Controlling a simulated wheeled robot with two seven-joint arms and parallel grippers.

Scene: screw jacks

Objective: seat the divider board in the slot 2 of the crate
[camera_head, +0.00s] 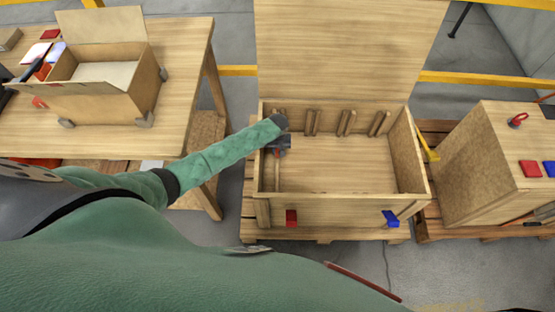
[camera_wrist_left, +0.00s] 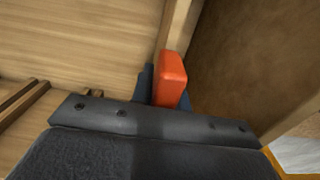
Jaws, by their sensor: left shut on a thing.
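The wooden crate (camera_head: 345,212) stands open, with its large lid raised behind it. Several upright slot rails (camera_head: 346,122) line the inside of its back wall; the leftmost is partly hidden by my arm. My left gripper (camera_head: 277,150) is inside the crate near its left wall. In the left wrist view it is shut on an orange-red block (camera_wrist_left: 171,80). A pale wooden edge (camera_wrist_left: 181,28) runs beyond that block, beside a brown panel; I cannot tell whether it belongs to the divider board or the crate. I cannot pick out the divider board with certainty. My right gripper is not in view.
A red part (camera_head: 291,217) and a blue part (camera_head: 391,218) are on the crate's front wall. A table (camera_head: 185,100) with a smaller open box (camera_head: 125,95) is at left. Another wooden box (camera_head: 490,150) stands at right. The crate's middle floor is clear.

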